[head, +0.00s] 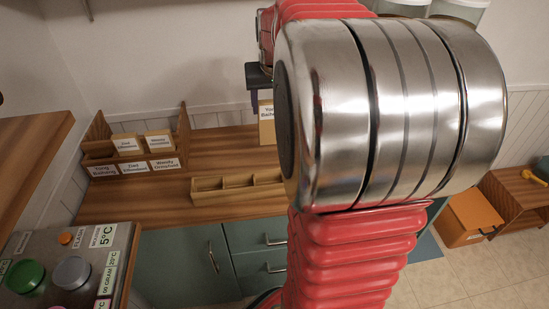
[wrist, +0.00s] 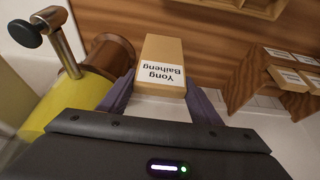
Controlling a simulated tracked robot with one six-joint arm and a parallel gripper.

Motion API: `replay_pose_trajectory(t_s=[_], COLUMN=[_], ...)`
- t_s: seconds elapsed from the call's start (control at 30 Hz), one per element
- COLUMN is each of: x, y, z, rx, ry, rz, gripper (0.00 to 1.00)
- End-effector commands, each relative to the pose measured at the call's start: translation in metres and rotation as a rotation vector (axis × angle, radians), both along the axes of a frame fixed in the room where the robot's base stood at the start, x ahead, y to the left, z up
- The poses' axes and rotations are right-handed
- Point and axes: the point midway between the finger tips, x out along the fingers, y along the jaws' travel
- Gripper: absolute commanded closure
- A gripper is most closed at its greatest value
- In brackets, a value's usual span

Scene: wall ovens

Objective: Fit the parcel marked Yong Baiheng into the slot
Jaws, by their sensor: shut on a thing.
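The tan parcel labelled Yong Baiheng (wrist: 161,52) is held between the purple fingers of my gripper (wrist: 160,92); its label reads upside down in the wrist view. In the head view this parcel (head: 267,122) is partly hidden by my arm, in front of the wall above the counter. The wooden slot rack (head: 184,130) stands at the left of the counter. Its leftmost label reads Yong Baiheng (head: 104,169), and no parcel shows behind it. Two other parcels stand in the middle slot (head: 127,142) and the right slot (head: 158,138). The rack (wrist: 262,72) also shows at right in the wrist view.
A low wooden tray with compartments (head: 237,187) sits on the counter (head: 135,208), right of the rack. A control panel with buttons (head: 60,265) is at front left. A yellow cylinder with a brown end (wrist: 85,92) is at left in the wrist view.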

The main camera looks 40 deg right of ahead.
Motion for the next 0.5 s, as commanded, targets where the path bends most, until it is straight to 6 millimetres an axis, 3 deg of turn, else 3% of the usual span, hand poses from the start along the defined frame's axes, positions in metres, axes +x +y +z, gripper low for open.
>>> replay_pose_trajectory(t_s=[0.23, 0.5], x=[0.003, 0.003], y=[0.005, 0.005], z=[-0.009, -0.051], rx=[0.002, 0.002], ry=[0.003, 0.002], rz=[0.011, 0.013], gripper=[0.82, 0.82])
